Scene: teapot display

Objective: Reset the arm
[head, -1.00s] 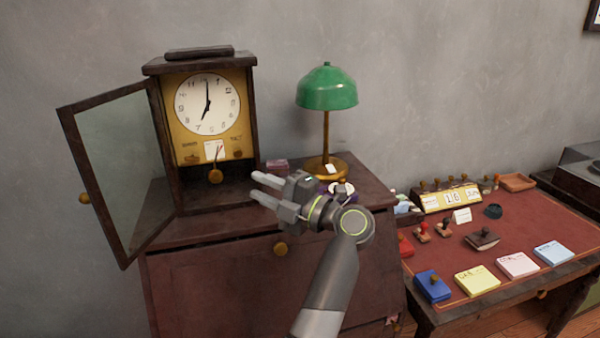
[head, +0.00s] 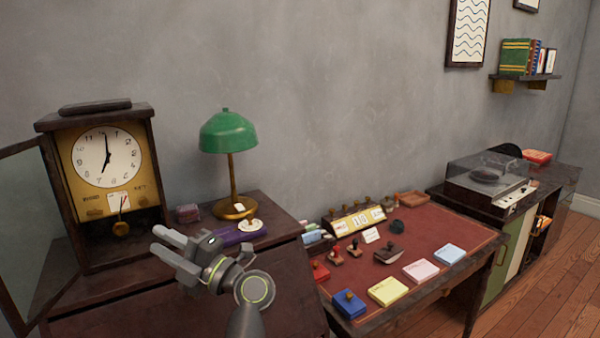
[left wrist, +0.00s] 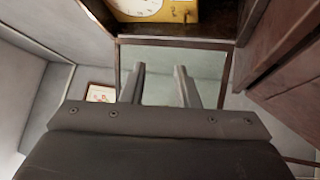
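My left gripper (head: 163,246) is in front of the dark wooden cabinet with the clock, to the right of the clock's open glass door. Its two fingers are apart with nothing between them. In the left wrist view the fingers (left wrist: 157,80) are also spread and empty, with the glass door (left wrist: 160,65) behind them and the clock face (left wrist: 140,8) at the top edge. My right gripper is in neither view.
The clock (head: 107,157) and a green lamp (head: 228,132) stand on the cabinet. A desk (head: 428,228) with stamps and note pads is to its right. A record player (head: 489,178) stands farther right. Wooden floor (head: 545,270) is clear at the lower right.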

